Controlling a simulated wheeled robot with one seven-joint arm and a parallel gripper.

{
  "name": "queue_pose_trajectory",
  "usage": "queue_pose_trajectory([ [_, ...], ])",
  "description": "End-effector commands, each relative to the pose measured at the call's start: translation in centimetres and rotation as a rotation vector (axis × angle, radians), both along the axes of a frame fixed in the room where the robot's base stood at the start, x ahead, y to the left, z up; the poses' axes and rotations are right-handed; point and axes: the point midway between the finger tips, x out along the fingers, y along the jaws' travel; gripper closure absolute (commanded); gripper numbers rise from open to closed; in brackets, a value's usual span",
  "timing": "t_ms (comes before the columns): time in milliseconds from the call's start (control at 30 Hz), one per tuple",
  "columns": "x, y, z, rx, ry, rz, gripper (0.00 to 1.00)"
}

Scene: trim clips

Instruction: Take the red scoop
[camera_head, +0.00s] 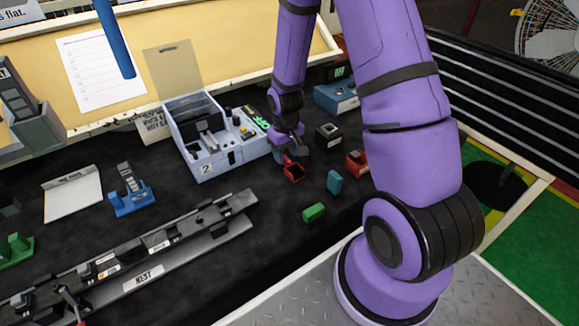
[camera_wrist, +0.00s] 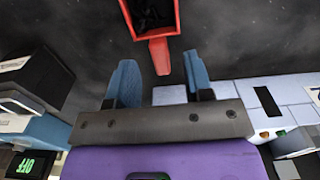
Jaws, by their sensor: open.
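The red scoop (camera_head: 291,172) lies on the dark mat in front of the pale device box. In the wrist view the scoop (camera_wrist: 130,18) shows its square, open, dark-looking pan at the top edge, partly cut off. Its short handle (camera_wrist: 160,58) points toward my gripper (camera_wrist: 159,66). The two blue fingers are apart, one on each side of the line of the handle, with nothing between them held. In the head view my gripper (camera_head: 290,142) is just behind the scoop, close to the device box; its fingers are partly hidden there.
The pale device box (camera_head: 206,168) marked 2 stands left of the gripper. A teal block (camera_head: 335,181), a green block (camera_head: 314,212), another red item (camera_head: 357,162) and a black-and-white item (camera_head: 328,136) lie nearby. A blue box (camera_head: 337,98) stands behind. A metal rail (camera_head: 150,245) crosses the front left.

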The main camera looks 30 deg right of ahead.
Motion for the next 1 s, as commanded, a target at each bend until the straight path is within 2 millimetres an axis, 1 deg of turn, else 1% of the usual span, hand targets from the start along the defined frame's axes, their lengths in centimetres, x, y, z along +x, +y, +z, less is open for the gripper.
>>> queue_pose_trajectory([
  [33, 0.1, 0.1, -0.7, 0.0, 0.002, 0.001, 0.53],
  [100, 0.1, 0.1, -1.5, 0.001, 0.002, 0.001, 0.53],
  [200, 0.1, 0.1, -2.3, 0.001, -0.001, 0.001, 0.53],
  [300, 0.1, 0.1, -2.6, 0.001, -0.001, 0.001, 0.53],
  [533, 0.1, 0.1, -2.7, 0.001, -0.002, 0.0, 0.53],
  [733, 0.1, 0.1, -2.6, 0.001, -0.002, 0.0, 0.99],
  [1000, 0.1, 0.1, -2.6, 0.001, -0.002, 0.0, 1.0],
])
